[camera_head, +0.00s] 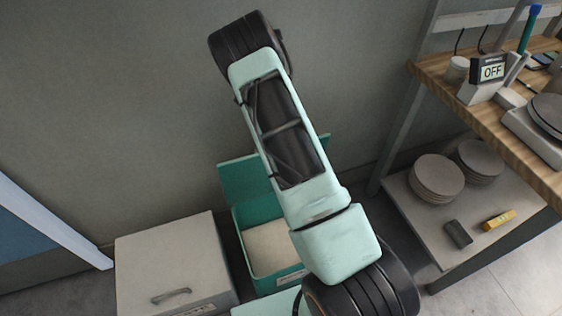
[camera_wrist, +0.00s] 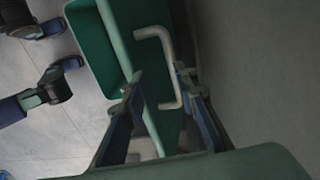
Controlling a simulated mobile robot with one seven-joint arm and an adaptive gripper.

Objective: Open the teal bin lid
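The teal bin (camera_head: 240,238) stands on the floor by the wall in the head view. Its lid (camera_head: 240,180) is raised and leans up toward the wall, and pale contents show inside the bin. My arm covers the bin's right side and part of the lid; my gripper is hidden in that view. In the wrist view the lid (camera_wrist: 168,125) is edge-on, with a pale bent handle (camera_wrist: 172,65) on its face. My gripper (camera_wrist: 158,80) has its fingers apart, with the lid's edge and handle between them. I cannot tell whether a finger touches the handle.
A closed white bin (camera_head: 170,255) with a grey handle stands left of the teal bin. A shelf unit (camera_head: 470,95) is at the right, with stacked plates (camera_head: 437,178) on its lower board. The wall (camera_head: 120,110) is close behind.

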